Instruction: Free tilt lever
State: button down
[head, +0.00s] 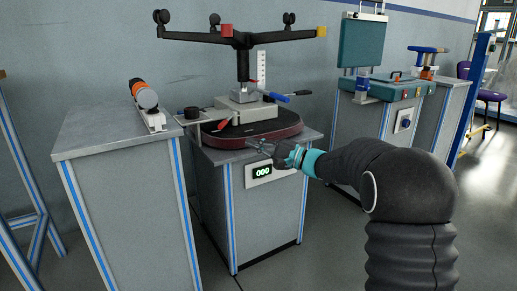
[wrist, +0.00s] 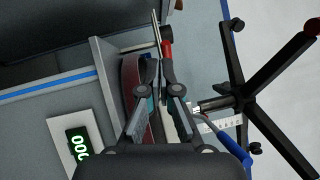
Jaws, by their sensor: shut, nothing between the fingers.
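An upturned chair base rises from a grey mechanism box (head: 246,112) on a dark red round disc (head: 290,130). A lever with a blue handle (head: 279,97) sticks out on the mechanism's right, and also shows in the wrist view (wrist: 232,140). A lever with a red handle (head: 223,124) is at its left front; a red handle also shows in the wrist view (wrist: 166,48). I cannot tell which is the tilt lever. My gripper (head: 264,148) is shut and empty at the disc's front edge. In the wrist view its fingertips (wrist: 154,66) are close below the red handle in the picture.
The black star-shaped legs (head: 190,36) spread above, with casters and red and yellow end caps. A counter display (head: 262,171) reads 000 on the stand's front. A grey cabinet (head: 110,130) with an orange-ended cylinder (head: 145,96) stands left. Open floor lies at the right.

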jog(key=shift+s+d+f, duration=0.1)
jog(key=shift+s+d, duration=0.3)
jog(key=shift+s, duration=0.15)
jog(key=shift+s+d+f, duration=0.1)
jog(key=shift+s+d, duration=0.25)
jog(key=shift+s, duration=0.2)
jog(key=s+f+g+h, duration=0.3)
jog(key=s+f, duration=0.1)
jog(key=f, duration=0.6)
jog(key=s+d+f+n+g+h+p, duration=0.1)
jog(key=s+d+f+g+h, duration=0.15)
jog(key=s, duration=0.45)
jog(key=s+d+f+g+h+p, duration=0.1)
jog(key=s+d+f+h, duration=0.1)
jog(key=s+d+h, duration=0.3)
jog(key=s+d+r+n+t+h+p, duration=0.1)
jog(key=s+d+r+h+p, duration=0.1)
jog(key=s, duration=0.5)
jog(key=s+d+r+n+t+h+p, duration=0.2)
jog(key=s+d+r+h+p, duration=0.1)
jog(key=s+d+r, duration=0.4)
jog(key=s+d+r+n+t+h+p, duration=0.1)
jog(key=s+d+r+t+h+p, duration=0.1)
jog(key=s, duration=0.7)
jog(key=shift+d+r+n+h+p, duration=0.4)
jog(key=shift+d+r+p, duration=0.4)
jog(key=shift+d+r, duration=0.7)
